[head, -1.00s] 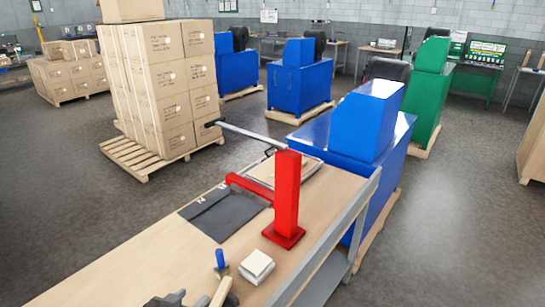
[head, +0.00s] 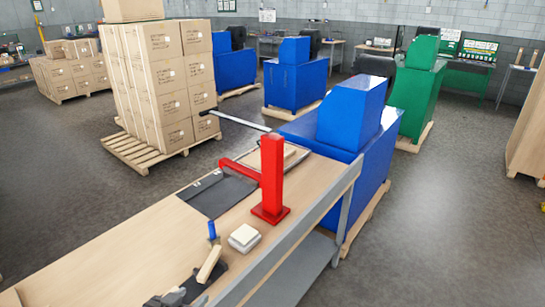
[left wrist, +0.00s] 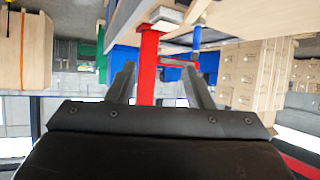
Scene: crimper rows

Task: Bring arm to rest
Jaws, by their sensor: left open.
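My left gripper (head: 182,290) shows at the bottom edge of the head view, over the near part of the workbench (head: 110,255), with most of its arm out of frame. In the left wrist view its two dark fingers (left wrist: 163,88) stand apart with nothing held between them. That view is turned upside down, and a red post shows beyond the gap. A pale wooden block (head: 209,265) lies close by the gripper in the head view; whether they touch is unclear. My right gripper is not in view.
A red upright post (head: 271,175) with a side arm stands on the bench beside a dark mat (head: 217,194). A pale square stack (head: 244,236) and a small blue-topped item (head: 212,232) are nearer. Blue machines (head: 340,135) stand behind. Open floor lies right.

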